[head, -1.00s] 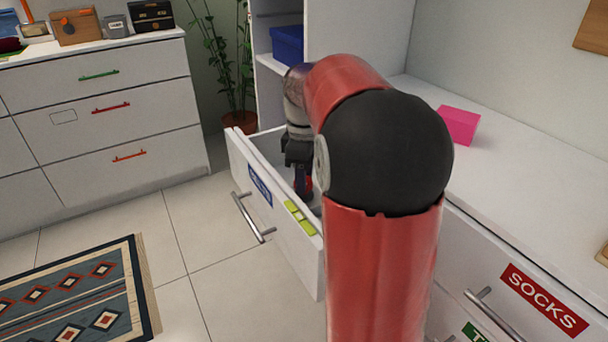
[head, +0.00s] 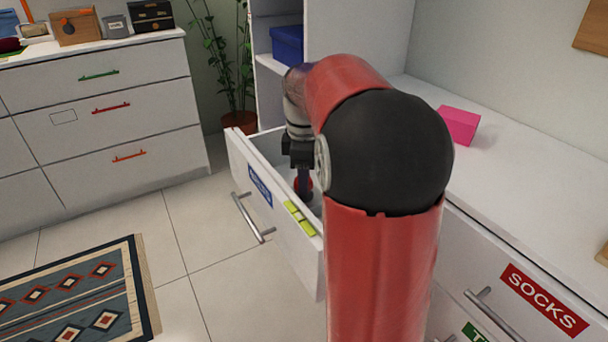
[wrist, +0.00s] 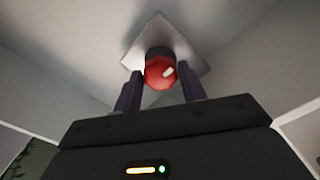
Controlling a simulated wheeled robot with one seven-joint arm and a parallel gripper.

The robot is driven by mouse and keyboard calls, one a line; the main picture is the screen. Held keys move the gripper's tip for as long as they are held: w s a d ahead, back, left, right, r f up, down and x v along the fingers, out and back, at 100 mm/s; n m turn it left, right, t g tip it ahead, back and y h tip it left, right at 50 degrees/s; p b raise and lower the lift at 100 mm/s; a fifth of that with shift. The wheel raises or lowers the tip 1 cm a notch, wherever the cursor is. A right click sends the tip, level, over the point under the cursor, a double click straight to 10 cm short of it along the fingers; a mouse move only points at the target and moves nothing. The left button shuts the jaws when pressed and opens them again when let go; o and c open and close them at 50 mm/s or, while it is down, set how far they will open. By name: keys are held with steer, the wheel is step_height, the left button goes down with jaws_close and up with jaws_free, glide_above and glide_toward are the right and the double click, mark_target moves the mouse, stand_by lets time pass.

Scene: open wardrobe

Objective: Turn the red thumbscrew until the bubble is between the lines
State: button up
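The red thumbscrew (wrist: 160,72) has a white mark on its face and sits on a square pale plate (wrist: 188,48) in the wrist view. My gripper (wrist: 159,79) has one dark finger on each side of the thumbscrew. The fingers look apart, with a thin gap at the left; contact at the right is unclear. In the head view, my gripper (head: 303,190) points down inside the open drawer (head: 268,222), with a bit of the red thumbscrew (head: 309,184) beside it. A yellow-green level (head: 299,217) lies on the drawer's front edge; its bubble is too small to make out.
The drawer walls stand close around my gripper. A pink box (head: 459,125) rests on the white top at right. A blue bin (head: 287,45) sits on a shelf behind. A patterned rug (head: 75,295) lies on the otherwise open floor at left.

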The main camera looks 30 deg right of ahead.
steer(key=o, duration=0.3)
steer(key=shift+o, duration=0.2)
step_height(320, 180, up, 8)
steer(key=shift+f, duration=0.1)
stand_by(0.6)
